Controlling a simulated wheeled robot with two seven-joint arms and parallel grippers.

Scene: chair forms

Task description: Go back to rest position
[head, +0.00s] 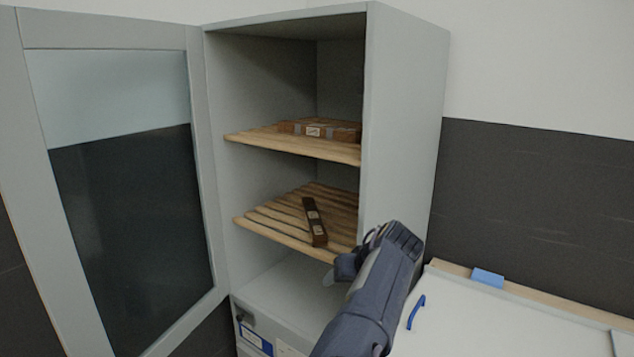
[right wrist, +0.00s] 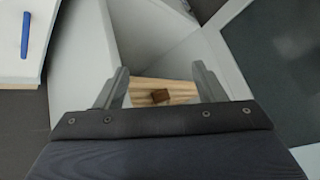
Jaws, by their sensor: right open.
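My right gripper (head: 362,252) is in front of the open cabinet (head: 405,100), by the right side of its lower slatted shelf (head: 275,222). In the right wrist view its two fingers (right wrist: 161,88) are spread apart with nothing between them. A narrow dark brown box (head: 314,221) lies on the lower shelf, apart from the gripper; it also shows beyond the fingers in the right wrist view (right wrist: 160,96). My left gripper is not in view.
The glass-paned cabinet door (head: 130,190) stands open to the left. A flat brown box (head: 320,129) lies on the upper shelf (head: 270,141). A white surface with a blue handle (head: 416,312) is at the lower right, with a blue piece (head: 487,278) at its back edge.

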